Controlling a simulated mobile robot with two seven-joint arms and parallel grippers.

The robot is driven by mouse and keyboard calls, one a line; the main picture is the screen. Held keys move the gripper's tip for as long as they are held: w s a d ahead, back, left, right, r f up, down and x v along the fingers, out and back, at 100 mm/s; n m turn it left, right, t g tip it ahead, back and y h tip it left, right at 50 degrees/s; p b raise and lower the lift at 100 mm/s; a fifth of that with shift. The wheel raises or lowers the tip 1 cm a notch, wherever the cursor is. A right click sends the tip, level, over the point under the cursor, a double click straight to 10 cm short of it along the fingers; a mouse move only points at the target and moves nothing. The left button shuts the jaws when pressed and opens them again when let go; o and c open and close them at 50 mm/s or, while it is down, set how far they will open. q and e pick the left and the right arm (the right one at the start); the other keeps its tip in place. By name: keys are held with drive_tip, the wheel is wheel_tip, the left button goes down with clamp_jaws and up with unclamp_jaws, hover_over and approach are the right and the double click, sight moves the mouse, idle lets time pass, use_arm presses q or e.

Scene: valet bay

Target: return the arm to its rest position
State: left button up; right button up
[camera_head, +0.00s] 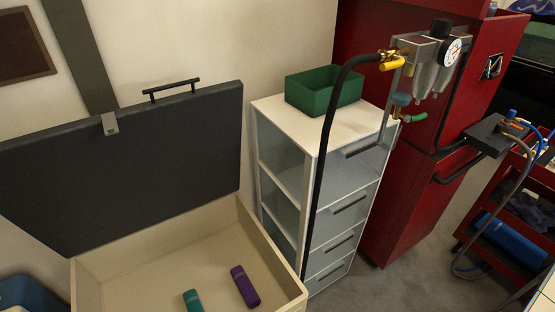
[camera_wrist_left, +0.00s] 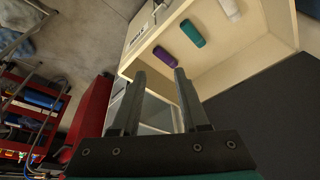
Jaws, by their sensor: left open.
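My left gripper (camera_wrist_left: 160,73) shows only in the left wrist view. Its two dark fingers are apart, with nothing held between them. Beyond the fingertips in that view is the open cream chest (camera_wrist_left: 262,53). A purple item (camera_wrist_left: 165,57), a teal item (camera_wrist_left: 192,33) and a white item (camera_wrist_left: 230,9) lie in it. In the head view the chest (camera_head: 285,289) is at the lower left, with the purple item (camera_head: 244,287) and teal item (camera_head: 192,301) inside. Neither arm shows in the head view, and my right gripper is in neither view.
The chest's dark lid (camera_head: 130,165) stands raised against the wall. A white drawer unit (camera_head: 345,212) stands beside the chest, with a green bin (camera_head: 323,90) on top. A black hose (camera_head: 321,180) hangs before it. A red cabinet (camera_head: 408,205) and red cart (camera_head: 515,215) stand right.

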use_arm(q)
wheel_tip(320, 180, down, 32)
drive_tip(key=s+g+b, duration=0.1)
drive_tip(key=s+b, duration=0.1)
drive_tip(key=b, duration=0.7)
drive_tip(key=s+a+f+b, duration=0.1)
drive_tip(key=s+f+b, duration=0.3)
drive_tip(key=s+f, duration=0.3)
drive_tip(key=s+a+f+g+b, duration=0.1)
drive_tip(key=s+f+b, duration=0.2)
drive_tip(key=s+f, duration=0.5)
wheel_tip(320, 180, down, 6)
drive_tip(key=shift+a+r+m+g+b, duration=0.1)
drive_tip(key=shift+a+m+g+b, duration=0.2)
drive_tip(key=shift+a+b, duration=0.1)
drive_tip(key=shift+s, duration=0.15)
